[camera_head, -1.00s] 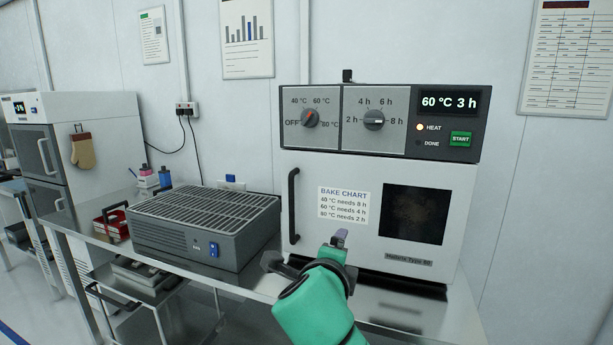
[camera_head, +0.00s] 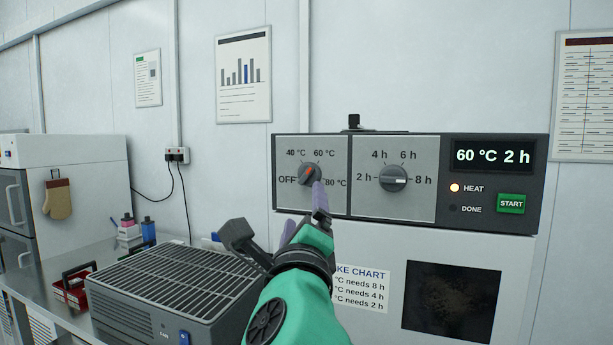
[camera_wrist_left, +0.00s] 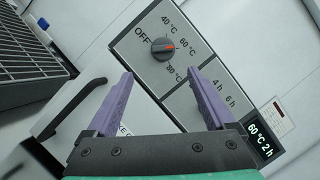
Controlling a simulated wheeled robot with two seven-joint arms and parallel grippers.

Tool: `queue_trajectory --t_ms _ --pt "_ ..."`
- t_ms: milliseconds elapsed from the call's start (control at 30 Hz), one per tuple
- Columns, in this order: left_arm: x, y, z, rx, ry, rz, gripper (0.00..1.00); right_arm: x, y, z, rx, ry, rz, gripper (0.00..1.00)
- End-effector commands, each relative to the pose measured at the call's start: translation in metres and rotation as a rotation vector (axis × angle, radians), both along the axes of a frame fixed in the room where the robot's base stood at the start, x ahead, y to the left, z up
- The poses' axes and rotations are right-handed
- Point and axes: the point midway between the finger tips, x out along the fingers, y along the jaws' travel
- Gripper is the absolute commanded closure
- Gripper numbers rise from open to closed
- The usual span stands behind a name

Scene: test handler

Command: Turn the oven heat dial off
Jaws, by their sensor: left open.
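The oven's heat dial (camera_head: 310,174) is a dark round knob with a red pointer, on the grey left panel marked OFF, 40, 60 and 80 °C. Its pointer faces up and right, toward 60 °C; the left wrist view shows the dial (camera_wrist_left: 162,48) the same way. My left gripper (camera_head: 303,208) is open with purple fingers, just below the dial in the head view, one fingertip close to its lower right. In the wrist view the dial lies beyond the empty gap between the fingertips (camera_wrist_left: 160,73), apparently untouched. My right gripper is not in view.
The hours dial (camera_head: 394,179) is right of the heat dial. The display (camera_head: 493,156) reads 60 °C 2 h above a lit HEAT lamp (camera_head: 454,188) and green START button (camera_head: 511,204). The oven door handle (camera_wrist_left: 75,107) and a grilled fan box (camera_head: 175,290) are nearby.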

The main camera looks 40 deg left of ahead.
Motion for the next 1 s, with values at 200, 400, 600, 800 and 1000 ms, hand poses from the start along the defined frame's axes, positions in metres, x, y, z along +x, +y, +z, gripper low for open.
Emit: queue_trajectory --t_ms 200,400,600,800,1000 --pt "0.016 0.014 0.015 0.009 0.008 0.006 0.12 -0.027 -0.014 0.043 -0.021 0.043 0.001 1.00" --pt "0.054 0.043 0.019 -0.002 0.006 0.002 0.12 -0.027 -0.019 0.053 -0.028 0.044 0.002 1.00" --pt "0.092 0.073 0.030 -0.004 0.005 0.000 0.12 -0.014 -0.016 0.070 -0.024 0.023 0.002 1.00" --pt "0.109 0.085 0.031 -0.004 0.004 -0.003 0.12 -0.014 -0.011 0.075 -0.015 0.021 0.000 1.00" --pt "0.109 0.085 0.030 -0.003 0.004 -0.004 0.12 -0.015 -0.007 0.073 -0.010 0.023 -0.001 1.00"
